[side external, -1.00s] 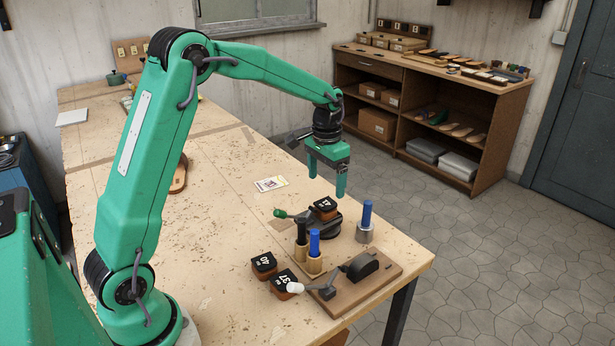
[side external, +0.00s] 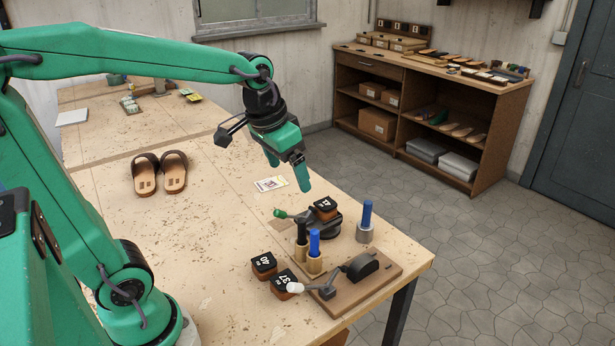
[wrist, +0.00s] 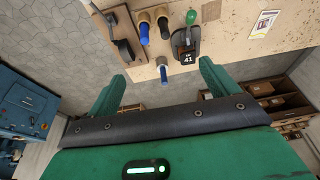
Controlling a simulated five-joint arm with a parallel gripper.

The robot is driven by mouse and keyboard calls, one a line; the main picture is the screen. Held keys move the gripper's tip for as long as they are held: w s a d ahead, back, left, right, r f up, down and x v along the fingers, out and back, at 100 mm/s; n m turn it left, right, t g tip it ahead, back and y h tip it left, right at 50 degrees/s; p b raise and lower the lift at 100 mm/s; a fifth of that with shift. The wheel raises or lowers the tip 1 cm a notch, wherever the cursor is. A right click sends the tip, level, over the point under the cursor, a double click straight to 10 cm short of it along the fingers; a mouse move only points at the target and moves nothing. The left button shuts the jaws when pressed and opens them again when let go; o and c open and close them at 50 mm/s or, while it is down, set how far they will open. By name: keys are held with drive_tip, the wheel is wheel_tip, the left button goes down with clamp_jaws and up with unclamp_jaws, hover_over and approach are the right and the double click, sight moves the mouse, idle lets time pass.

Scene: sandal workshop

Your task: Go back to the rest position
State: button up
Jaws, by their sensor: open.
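My gripper (side external: 288,173) is green, open and empty in the side external view. It hangs in the air above the workbench (side external: 225,220), over the side near the printed card. In the wrist view my gripper's two fingers (wrist: 160,80) stand wide apart with nothing between them. The block marked 41 (side external: 325,205) sits on a dark round holder with a green-knobbed lever, below and to the right of my gripper; it also shows in the wrist view (wrist: 187,57).
Blocks marked 40 (side external: 264,263) and 37 (side external: 284,281) lie near a wooden board with a lever press (side external: 362,268). Blue-handled tools (side external: 366,218) stand upright. Sandals (side external: 160,174) and a card (side external: 271,184) lie on the bench. A shelf unit (side external: 430,110) stands behind.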

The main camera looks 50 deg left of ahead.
drive_tip(key=s+d+t, duration=0.2)
drive_tip(key=s, duration=0.8)
drive_tip(key=shift+s+d+f, duration=0.2)
drive_tip(key=shift+s+f, duration=0.05)
drive_tip(key=shift+f, duration=0.2)
